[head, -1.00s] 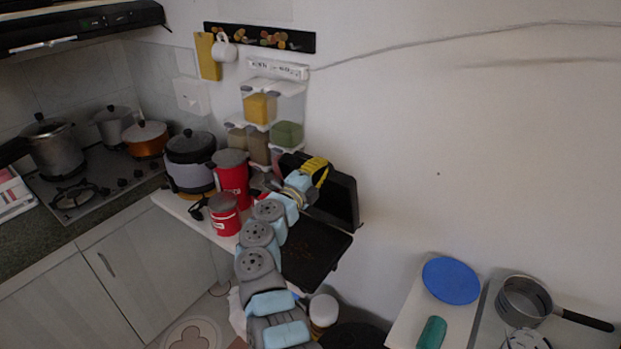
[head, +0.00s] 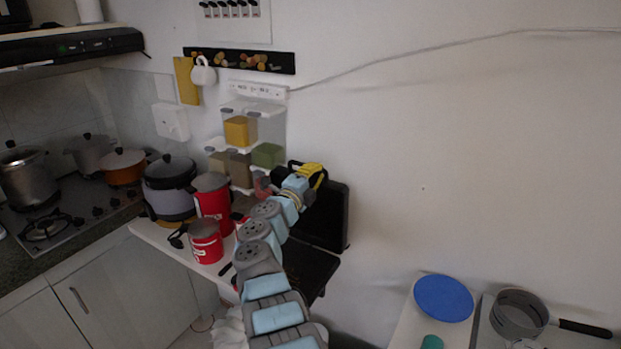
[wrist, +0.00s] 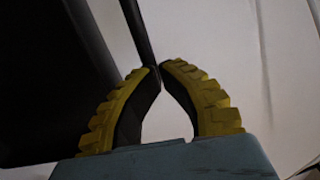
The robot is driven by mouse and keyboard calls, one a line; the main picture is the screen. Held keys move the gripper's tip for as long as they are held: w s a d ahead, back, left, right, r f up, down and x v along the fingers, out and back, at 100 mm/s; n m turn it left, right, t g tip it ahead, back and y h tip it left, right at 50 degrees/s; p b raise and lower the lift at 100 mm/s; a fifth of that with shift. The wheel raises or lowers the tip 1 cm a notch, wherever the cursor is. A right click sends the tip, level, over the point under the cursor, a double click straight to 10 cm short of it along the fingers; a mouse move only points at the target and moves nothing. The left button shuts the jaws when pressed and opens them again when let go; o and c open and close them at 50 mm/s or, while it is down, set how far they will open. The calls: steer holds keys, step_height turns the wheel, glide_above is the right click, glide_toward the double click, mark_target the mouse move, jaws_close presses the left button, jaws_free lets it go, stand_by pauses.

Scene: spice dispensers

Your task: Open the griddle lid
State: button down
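The black griddle stands against the wall with its lid (head: 325,218) raised roughly upright above the dark griddle base (head: 318,265). My gripper (head: 316,172), with yellow fingers, is at the upper left part of the lid in the head view. In the wrist view the fingertips (wrist: 158,69) come together at the end of a thin dark bar, the lid handle (wrist: 138,30), and appear shut on it. The broad dark lid also fills the left of the wrist view (wrist: 45,80). My arm hides part of the griddle base and the lid's left side.
Red canisters (head: 212,198) and a rice cooker (head: 169,188) stand left of the griddle. Spice dispensers (head: 268,155) hang on the wall behind my arm. A blue plate (head: 443,298) and a pan (head: 518,314) lie at lower right. The wall right of the lid is clear.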

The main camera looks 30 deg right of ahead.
steer(key=shift+w+d+r, duration=0.1)
steer(key=shift+w+d, duration=0.05)
steer(key=shift+d, duration=0.05)
stand_by(0.3)
stand_by(0.4)
